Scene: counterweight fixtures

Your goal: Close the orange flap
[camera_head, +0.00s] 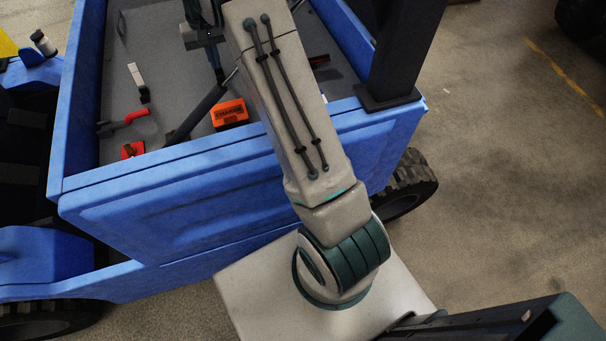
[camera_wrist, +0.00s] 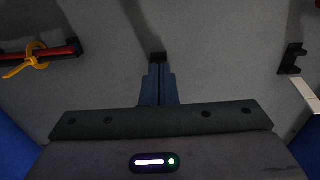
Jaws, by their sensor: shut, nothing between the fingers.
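An orange block-like piece with dark markings (camera_head: 230,113) sits in the blue cart's bed, close to the near wall and left of my arm. It is the only orange thing that I can make out; whether it is the flap, and how far open it stands, I cannot tell. My gripper (camera_head: 219,76) is farther back in the bed, above the orange piece in the picture. In the wrist view my gripper (camera_wrist: 158,62) is shut and empty, pointing at the grey bed floor. The orange piece does not show clearly in that view.
The blue cart's near wall (camera_head: 170,195) stands between my base and the bed (camera_head: 170,50). A red-handled tool (camera_head: 125,121), a red block (camera_head: 132,150) and a white-and-black piece (camera_head: 138,82) lie to the left. A yellow-and-red item (camera_wrist: 35,60) shows in the wrist view.

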